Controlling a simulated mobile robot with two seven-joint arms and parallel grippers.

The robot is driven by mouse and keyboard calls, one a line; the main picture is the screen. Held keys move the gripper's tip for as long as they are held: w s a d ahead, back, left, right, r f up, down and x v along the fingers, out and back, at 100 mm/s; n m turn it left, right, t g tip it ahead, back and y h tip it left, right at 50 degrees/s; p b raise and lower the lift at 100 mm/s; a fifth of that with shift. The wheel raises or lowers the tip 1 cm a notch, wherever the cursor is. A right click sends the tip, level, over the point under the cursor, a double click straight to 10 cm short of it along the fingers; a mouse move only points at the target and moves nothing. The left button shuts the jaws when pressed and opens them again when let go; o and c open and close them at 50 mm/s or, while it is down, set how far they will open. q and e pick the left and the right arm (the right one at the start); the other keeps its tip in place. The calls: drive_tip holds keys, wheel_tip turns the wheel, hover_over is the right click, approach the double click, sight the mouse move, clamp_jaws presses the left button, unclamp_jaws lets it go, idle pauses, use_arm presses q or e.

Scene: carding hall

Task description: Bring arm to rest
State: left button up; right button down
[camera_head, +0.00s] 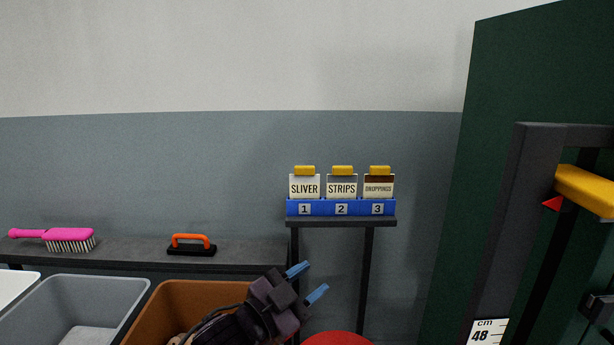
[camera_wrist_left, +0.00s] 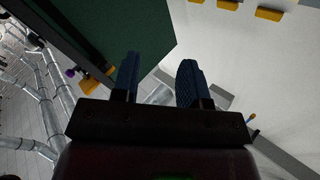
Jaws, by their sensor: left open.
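My left gripper (camera_head: 307,281) is in the lower middle of the head view, in front of the brown bin. Its blue fingers are apart and nothing is between them. In the left wrist view my left gripper (camera_wrist_left: 157,80) also shows open and empty. It is apart from the stand with the labelled jars. My right gripper is not in view.
A blue rack (camera_head: 341,208) holds jars marked SLIVER, STRIPS and DROPPINGS on a small stand. A pink brush (camera_head: 70,236) and an orange-handled tool (camera_head: 190,243) lie on a dark shelf (camera_head: 130,250). Below are a grey bin (camera_head: 122,298) and a brown bin (camera_head: 205,291). A dark frame (camera_head: 510,220) with a yellow handle stands right.

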use_arm(q)
drive_tip(key=s+a+f+n+t+y+p, duration=0.1)
drive_tip(key=s+a+f+n+y, duration=0.35)
drive_tip(key=a+f, duration=0.45)
drive_tip(key=s+a+f+n+t+y, duration=0.1)
drive_tip(key=s+a+f+n+y, duration=0.2)
drive_tip(key=a+f+n+y, duration=0.45)
drive_tip(key=s+a+f+g, duration=0.1)
drive_tip(key=s+a+f, duration=0.2)
drive_tip(key=s, duration=0.3)
drive_tip(key=s+a+f+n+g+y, duration=0.1)
drive_tip(key=s+a+f, duration=0.3)
drive_tip(key=s+f, duration=0.2)
drive_tip(key=s+a+f+g+y, duration=0.1)
drive_tip(key=s+a+f+g, duration=0.1)
drive_tip(key=s+a+f, duration=0.2)
drive_tip(key=s+f, duration=0.1)
drive_tip(key=s, duration=0.2)
drive_tip(key=shift+s+f+n+p, duration=0.15)
drive_tip(key=shift+s+n+p, duration=0.15)
drive_tip(key=shift+s+n, duration=0.1)
